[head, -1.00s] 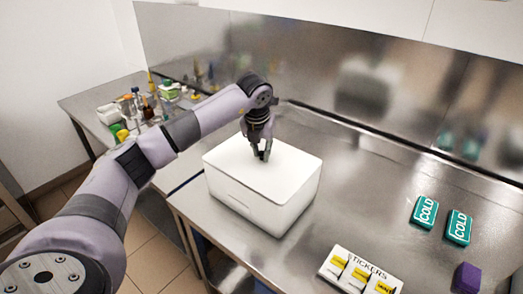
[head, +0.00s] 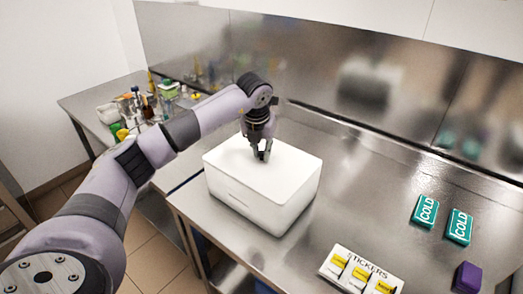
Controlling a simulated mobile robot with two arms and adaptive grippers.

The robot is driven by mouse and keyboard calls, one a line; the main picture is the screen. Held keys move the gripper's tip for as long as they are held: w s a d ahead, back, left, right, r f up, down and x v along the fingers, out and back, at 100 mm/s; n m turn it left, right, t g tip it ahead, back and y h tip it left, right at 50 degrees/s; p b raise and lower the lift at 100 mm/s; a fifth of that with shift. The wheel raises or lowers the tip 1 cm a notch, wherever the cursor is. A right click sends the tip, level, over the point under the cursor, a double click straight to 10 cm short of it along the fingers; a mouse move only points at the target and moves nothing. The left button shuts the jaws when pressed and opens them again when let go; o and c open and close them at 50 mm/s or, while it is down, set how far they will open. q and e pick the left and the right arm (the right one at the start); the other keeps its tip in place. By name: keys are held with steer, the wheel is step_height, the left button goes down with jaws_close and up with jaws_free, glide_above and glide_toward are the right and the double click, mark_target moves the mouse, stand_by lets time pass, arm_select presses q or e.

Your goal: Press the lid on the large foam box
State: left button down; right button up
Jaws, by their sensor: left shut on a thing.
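The large white foam box (head: 248,208) stands on the steel bench near its left front edge. Its flat white lid (head: 235,168) lies over the top of the box, looking level and lined up with the walls. I cannot tell whether it is pressed fully down. My left gripper (head: 262,156) points down at the middle of the lid, towards its back, with the fingers close together and touching it. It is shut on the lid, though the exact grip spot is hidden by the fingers. My right gripper is not in view.
Two teal cold packs (head: 425,211) lie at the right of the steel bench (head: 355,195). A sticker box (head: 361,271) and a purple block (head: 467,277) are at the front right. Bottles and small items (head: 140,108) crowd a side table at the back left. The bench middle is clear.

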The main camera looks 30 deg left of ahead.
arm_select(q)
steer(key=c, duration=1.4)
jaws_free()
steer(key=shift+o, duration=0.2)
steer(key=o, duration=0.4)
steer(key=shift+r, duration=0.15)
steer(key=shift+r+p, duration=1.45)
steer(key=shift+r, duration=0.55)
steer(key=shift+r+p, duration=0.9)
steer(key=shift+r, duration=0.5)
